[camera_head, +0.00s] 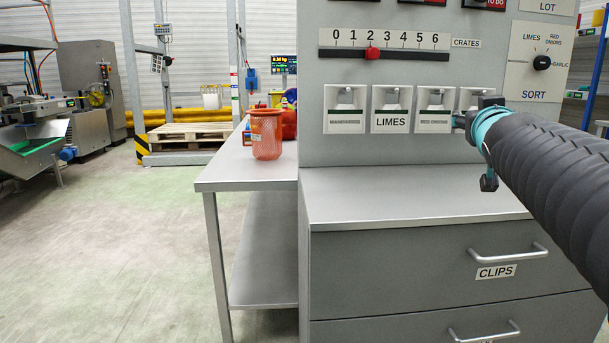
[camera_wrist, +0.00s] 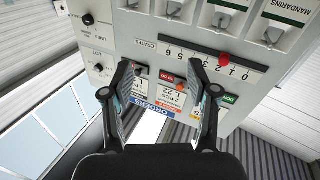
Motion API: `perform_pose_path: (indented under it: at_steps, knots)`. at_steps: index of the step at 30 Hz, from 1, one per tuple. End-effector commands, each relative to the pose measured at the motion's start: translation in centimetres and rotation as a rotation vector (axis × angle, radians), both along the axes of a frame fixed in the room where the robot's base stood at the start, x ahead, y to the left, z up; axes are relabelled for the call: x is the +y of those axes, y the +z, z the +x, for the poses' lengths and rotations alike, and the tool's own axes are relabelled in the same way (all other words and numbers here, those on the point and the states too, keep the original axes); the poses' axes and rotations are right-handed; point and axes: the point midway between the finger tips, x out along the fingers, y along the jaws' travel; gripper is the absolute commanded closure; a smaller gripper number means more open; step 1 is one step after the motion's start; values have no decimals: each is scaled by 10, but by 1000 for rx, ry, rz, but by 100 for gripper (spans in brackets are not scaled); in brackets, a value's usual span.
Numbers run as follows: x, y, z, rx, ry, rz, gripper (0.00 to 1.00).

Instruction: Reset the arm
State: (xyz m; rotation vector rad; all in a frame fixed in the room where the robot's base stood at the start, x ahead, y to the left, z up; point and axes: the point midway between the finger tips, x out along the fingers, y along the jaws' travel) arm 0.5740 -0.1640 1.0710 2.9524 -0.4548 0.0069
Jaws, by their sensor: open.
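My gripper (camera_wrist: 160,68) is open and empty in the wrist view, its two dark fingers apart in front of the grey control panel (camera_wrist: 150,30). In the head view my arm reaches in from the right, and its end is at the right part of the panel (camera_head: 470,65), by the row of label holders. The fingers are mostly hidden there. I cannot tell whether they touch the panel.
The crates slider's red knob (camera_head: 372,53) stands at about 2. The sort knob (camera_head: 542,62) is at the upper right. Below are the clips drawer (camera_head: 420,265) and a counter. An orange netted container (camera_head: 266,135) stands on the side table (camera_head: 235,172). The left floor is open.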

Motion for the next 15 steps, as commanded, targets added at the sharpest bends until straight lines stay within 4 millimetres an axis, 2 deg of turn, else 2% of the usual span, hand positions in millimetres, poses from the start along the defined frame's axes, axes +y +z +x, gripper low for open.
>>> perform_pose_path:
  at_steps: [1, 6, 11, 15]
  knots:
    - [2, -32, -9, 91, -21, 31, 41]
    - [17, -134, -51, 397, -59, 128, 41]
    - [48, -218, -106, 663, -45, 208, 41]
    - [82, -281, -164, 876, -2, 269, 41]
